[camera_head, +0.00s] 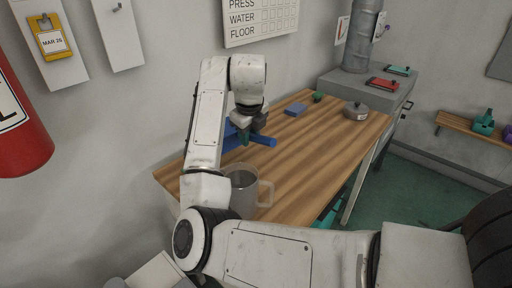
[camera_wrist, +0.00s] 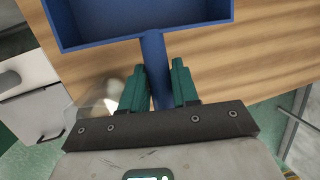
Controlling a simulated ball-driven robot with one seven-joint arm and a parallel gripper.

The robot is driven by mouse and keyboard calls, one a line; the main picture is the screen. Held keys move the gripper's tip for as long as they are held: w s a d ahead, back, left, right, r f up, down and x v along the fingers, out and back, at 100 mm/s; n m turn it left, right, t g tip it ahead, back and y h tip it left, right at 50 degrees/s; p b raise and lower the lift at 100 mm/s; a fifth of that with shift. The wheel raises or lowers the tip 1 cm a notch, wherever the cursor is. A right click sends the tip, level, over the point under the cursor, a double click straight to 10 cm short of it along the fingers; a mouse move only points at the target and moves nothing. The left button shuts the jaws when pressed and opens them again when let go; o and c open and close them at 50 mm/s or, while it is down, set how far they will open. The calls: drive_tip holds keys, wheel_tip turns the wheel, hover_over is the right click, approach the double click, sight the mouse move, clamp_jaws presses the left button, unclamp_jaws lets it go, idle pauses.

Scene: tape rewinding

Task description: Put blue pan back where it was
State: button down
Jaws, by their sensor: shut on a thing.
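The blue pan (camera_wrist: 85,42) fills the upper left of the wrist view; it is a square blue tray with a straight handle (camera_wrist: 156,62). My gripper (camera_wrist: 165,85) has its green fingers on both sides of this handle and is shut on it. My arm hides much of the pan there. I cannot tell whether the pan touches the table.
A clear mug (camera_head: 243,188) stands at the table's near edge. A blue block (camera_head: 295,109), a small green thing (camera_head: 317,97) and a grey lidded pot (camera_head: 356,111) are farther back. The table's right middle is bare. A grey cabinet (camera_head: 355,92) stands behind.

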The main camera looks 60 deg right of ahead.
drive_tip(key=s+d+m+g, duration=0.1)
drive_tip(key=s+d+m, duration=0.25)
drive_tip(key=d, duration=0.35)
drive_tip(key=shift+h, duration=0.3)
drive_tip(key=shift+s+d+f+p, duration=0.1)
drive_tip(key=shift+s+f, duration=0.05)
drive_tip(key=shift+f, duration=1.5)
drive_tip(key=shift+s+d+f+p, duration=0.1)
drive_tip(key=shift+s+f+p, duration=0.05)
drive_tip(key=shift+f, duration=1.5)
drive_tip(key=shift+s+d+f+p, duration=0.1)
drive_tip(key=shift+s+f, duration=0.05)
drive_tip(key=shift+f, duration=1.6)
drive_tip(key=shift+f, duration=0.25)
drive_tip(key=c, duration=0.8)
unclamp_jaws()
drive_tip(key=shift+c, duration=0.2)
drive_tip(key=shift+r, duration=0.1)
